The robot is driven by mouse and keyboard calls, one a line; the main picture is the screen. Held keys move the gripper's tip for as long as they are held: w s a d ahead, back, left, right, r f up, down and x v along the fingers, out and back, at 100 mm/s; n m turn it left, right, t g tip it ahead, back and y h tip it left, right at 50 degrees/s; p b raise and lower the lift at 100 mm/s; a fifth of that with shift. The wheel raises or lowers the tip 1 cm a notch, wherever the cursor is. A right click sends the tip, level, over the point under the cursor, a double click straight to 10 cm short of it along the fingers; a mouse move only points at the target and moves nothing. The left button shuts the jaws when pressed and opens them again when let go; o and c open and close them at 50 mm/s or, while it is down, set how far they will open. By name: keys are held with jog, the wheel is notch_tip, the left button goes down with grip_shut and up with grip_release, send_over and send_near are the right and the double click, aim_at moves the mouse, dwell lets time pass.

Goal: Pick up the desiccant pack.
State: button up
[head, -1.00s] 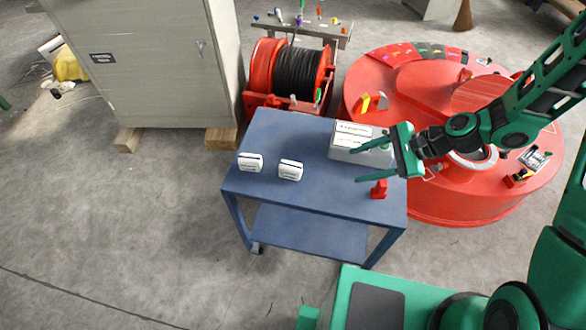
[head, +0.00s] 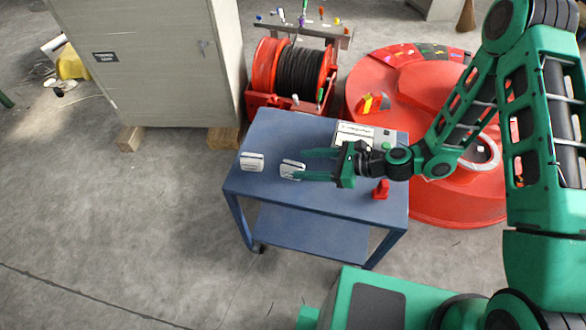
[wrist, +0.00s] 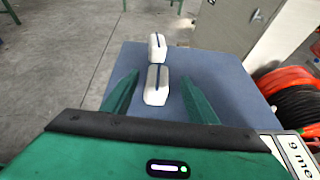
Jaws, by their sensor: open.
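Two small white packs with a dark stripe stand on the blue cart (head: 315,193). I cannot read which is the desiccant pack. The nearer white pack (head: 291,169) is just beyond my gripper's fingertips in the head view; it shows between the fingers, slightly ahead, in the wrist view (wrist: 157,84). The other white pack (head: 252,162) is to its left, and appears behind it in the wrist view (wrist: 157,46). My gripper (head: 302,164) is open and empty, its fingers pointing at the nearer pack. Its fingertips partly overlap that pack in the head view.
A white box (head: 355,134) with a label and green button stands at the cart's back right, beside my gripper. A red object (head: 381,190) stands at the right edge. A cable reel (head: 300,70), grey cabinet (head: 150,65) and red magnet (head: 420,80) surround the cart.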

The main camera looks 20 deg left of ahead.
aim_at(298, 166)
jog(key=x, duration=0.4)
jog(key=shift+s+f, duration=0.15)
jog(key=shift+f, duration=0.25)
jog(key=shift+a+f, duration=0.2)
jog(key=shift+a, duration=0.3)
jog(key=shift+c, duration=0.7)
jog(key=c, duration=1)
